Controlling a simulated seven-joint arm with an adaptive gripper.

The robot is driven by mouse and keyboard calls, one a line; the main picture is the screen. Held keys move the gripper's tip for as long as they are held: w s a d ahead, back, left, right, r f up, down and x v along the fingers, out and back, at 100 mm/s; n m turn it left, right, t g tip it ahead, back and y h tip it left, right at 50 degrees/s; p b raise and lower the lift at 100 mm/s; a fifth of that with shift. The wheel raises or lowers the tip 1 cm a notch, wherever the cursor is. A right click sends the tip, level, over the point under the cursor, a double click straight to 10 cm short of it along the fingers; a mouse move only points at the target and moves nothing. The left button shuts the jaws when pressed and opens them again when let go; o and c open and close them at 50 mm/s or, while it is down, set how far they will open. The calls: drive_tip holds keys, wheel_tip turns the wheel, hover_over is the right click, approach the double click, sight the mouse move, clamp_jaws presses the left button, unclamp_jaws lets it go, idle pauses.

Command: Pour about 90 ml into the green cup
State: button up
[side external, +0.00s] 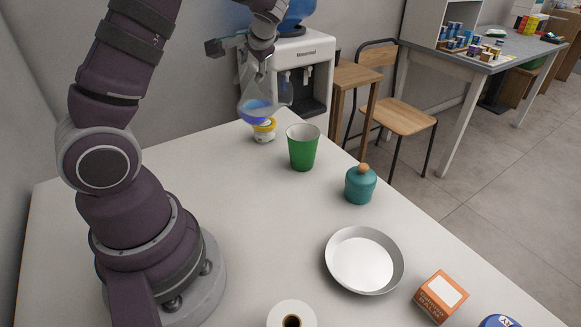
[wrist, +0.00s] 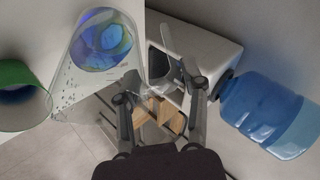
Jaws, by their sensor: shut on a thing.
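My gripper (side external: 262,48) is shut on a clear pitcher (side external: 268,88) with blue liquid low inside it. The pitcher hangs above the table's far end, to the left of the green cup (side external: 302,150) and higher than its rim. It looks close to upright; I cannot tell its exact tilt. The cup stands upright on the table. In the wrist view, the pitcher (wrist: 70,82) is beside the cup (wrist: 22,74), and a blue patch shows inside the cup. My gripper's fingers (wrist: 160,92) show in the lower middle. No stream of liquid is visible.
A yellow-and-white jar (side external: 264,131) stands beneath the pitcher. A teal lidded pot (side external: 360,186), a shallow dish (side external: 335,276), an orange box (side external: 440,296) and a white roll (side external: 280,314) are nearer. A water dispenser (side external: 312,48) stands behind. The table's middle is clear.

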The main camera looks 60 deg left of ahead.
drive_tip(key=s+a+f+n+t+h+p, duration=0.1)
drive_tip(key=s+a+f+t+h, duration=0.1)
drive_tip(key=a+h, duration=0.5)
drive_tip(key=shift+s+a+f+n+p, duration=0.3)
drive_tip(key=shift+s+a+f+p, duration=0.1)
drive_tip(key=shift+s+f, duration=0.15)
drive_tip(key=shift+r, duration=0.15)
idle(2.2)
